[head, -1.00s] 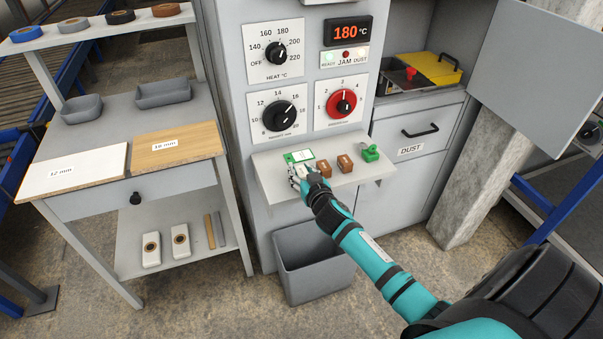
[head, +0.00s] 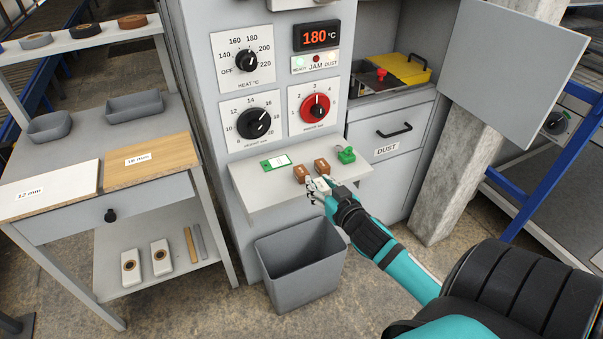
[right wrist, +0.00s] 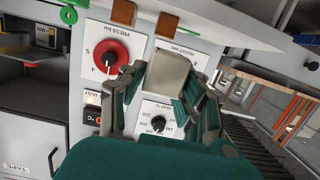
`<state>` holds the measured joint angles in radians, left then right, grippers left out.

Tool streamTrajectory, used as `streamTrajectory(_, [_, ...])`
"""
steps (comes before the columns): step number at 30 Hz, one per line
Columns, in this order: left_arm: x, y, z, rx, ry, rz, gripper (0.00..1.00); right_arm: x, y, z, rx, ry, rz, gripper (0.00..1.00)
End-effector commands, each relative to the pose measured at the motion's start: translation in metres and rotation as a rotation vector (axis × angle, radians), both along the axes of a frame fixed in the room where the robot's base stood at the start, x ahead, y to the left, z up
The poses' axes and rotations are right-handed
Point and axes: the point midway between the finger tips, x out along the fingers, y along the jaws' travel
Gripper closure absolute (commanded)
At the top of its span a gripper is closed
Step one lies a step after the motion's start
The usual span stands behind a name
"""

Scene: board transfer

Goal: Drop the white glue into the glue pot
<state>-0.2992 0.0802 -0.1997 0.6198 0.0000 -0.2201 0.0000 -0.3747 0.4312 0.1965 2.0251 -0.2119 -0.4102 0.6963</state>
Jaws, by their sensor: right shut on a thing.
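My right gripper (head: 318,187) is shut on a small white block, the white glue (head: 321,184), at the front of the grey shelf. The block (right wrist: 170,78) shows pale grey between the two fingers in the right wrist view. A yellow-lidded unit (head: 408,68) with a black handle and a red knob sits in the open bay at upper right; it looks like the glue pot. Its opening cannot be made out. The gripper is well left of and below it. My left gripper is out of view.
A grey bin (head: 300,270) stands below. An open grey door panel (head: 512,68) hangs right of the bay. A side table (head: 60,150) is left.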

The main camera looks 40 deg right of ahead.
Motion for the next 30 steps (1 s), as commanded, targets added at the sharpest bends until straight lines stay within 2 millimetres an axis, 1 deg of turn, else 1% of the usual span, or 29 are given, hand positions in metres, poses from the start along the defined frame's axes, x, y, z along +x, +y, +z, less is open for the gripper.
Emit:
streamTrajectory(1, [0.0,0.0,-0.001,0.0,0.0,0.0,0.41,-0.008,-0.002,0.0,-0.001,0.001,0.001,0.99])
streamTrajectory(3, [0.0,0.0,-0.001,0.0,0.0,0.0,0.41,-0.015,-0.004,0.001,-0.001,0.0,0.001,0.99])
streamTrajectory(7, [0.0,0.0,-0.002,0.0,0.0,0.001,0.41,-0.023,-0.007,0.002,-0.001,0.0,0.0,0.99])
streamTrajectory(12, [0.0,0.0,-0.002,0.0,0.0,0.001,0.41,-0.027,-0.008,0.003,0.0,-0.001,0.001,0.99])
streamTrajectory(19, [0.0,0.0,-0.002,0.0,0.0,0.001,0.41,-0.026,-0.008,0.003,0.0,-0.001,0.001,0.99])
streamTrajectory(22, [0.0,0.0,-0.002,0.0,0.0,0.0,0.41,-0.026,-0.004,0.004,0.001,-0.001,0.004,0.99])
streamTrajectory(23, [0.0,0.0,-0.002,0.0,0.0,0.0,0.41,-0.025,-0.001,0.004,0.0,-0.001,0.008,0.99])
streamTrajectory(26, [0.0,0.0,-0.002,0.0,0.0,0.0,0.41,-0.021,0.019,0.007,0.002,0.004,0.029,0.99])
streamTrajectory(29, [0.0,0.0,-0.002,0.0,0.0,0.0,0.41,-0.015,0.054,0.014,0.002,0.01,0.066,0.99])
streamTrajectory(30, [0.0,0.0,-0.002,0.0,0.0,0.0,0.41,-0.013,0.071,0.018,0.0,0.012,0.083,0.99])
